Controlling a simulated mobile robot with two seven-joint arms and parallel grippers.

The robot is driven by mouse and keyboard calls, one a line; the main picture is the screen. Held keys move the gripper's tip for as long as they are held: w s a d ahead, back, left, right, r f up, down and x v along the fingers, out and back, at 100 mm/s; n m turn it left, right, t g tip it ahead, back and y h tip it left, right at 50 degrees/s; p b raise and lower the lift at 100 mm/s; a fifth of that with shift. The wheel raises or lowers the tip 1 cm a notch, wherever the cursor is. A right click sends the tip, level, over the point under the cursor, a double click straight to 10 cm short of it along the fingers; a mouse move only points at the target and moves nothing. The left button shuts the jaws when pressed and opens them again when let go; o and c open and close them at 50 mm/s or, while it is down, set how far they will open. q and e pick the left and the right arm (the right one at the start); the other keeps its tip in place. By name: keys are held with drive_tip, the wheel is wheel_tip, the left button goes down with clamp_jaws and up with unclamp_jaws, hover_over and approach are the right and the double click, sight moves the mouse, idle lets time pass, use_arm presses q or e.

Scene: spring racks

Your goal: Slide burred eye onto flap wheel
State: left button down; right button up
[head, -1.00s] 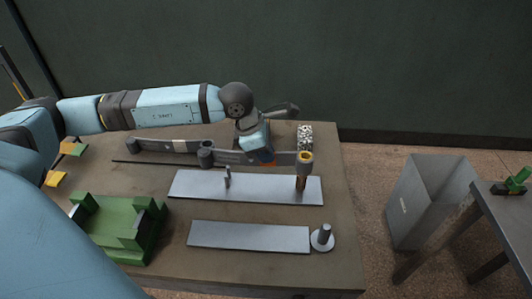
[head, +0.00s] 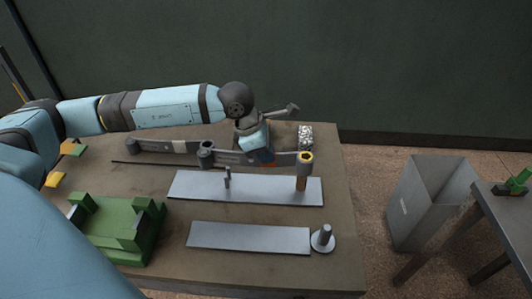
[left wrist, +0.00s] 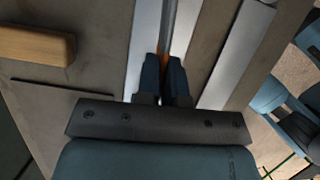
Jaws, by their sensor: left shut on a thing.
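My left gripper (head: 266,155) is shut on a long grey leaf spring (head: 285,158), gripping it between its ends. In the left wrist view the fingers (left wrist: 165,75) close on the bar. The spring's right end has an eye (head: 307,158) with a yellowish inside; its left end has another eye (head: 206,148). A brown upright cylinder, seemingly the flap wheel (head: 301,184), stands on the right of the upper metal plate (head: 260,194). The right eye appears over the wheel's top; I cannot tell whether it is around it. My right gripper is out of view.
A speckled wheel (head: 305,136) stands behind the right eye. A short pin (head: 227,178) rises from the upper plate. A lower plate (head: 245,237), a round-based post (head: 324,239) and a green cradle (head: 110,228) are nearer. A grey bin (head: 420,215) stands off the table.

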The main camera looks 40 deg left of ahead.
use_arm(q)
drive_tip(key=shift+r, duration=0.1)
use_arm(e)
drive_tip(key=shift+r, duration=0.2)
use_arm(q)
drive_tip(key=shift+f+b, duration=0.3)
drive_tip(key=shift+f, duration=0.05)
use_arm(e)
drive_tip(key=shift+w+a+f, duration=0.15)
use_arm(q)
drive_tip(key=shift+f, duration=0.25)
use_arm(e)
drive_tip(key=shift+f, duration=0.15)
use_arm(q)
drive_tip(key=shift+f+b, duration=0.45)
drive_tip(key=shift+b, duration=0.2)
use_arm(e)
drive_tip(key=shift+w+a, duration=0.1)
use_arm(q)
drive_tip(key=shift+f+b, duration=0.45)
drive_tip(key=shift+f, duration=0.05)
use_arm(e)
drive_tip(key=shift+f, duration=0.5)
use_arm(q)
drive_tip(key=shift+f+b, duration=0.55)
drive_tip(key=shift+f, duration=0.05)
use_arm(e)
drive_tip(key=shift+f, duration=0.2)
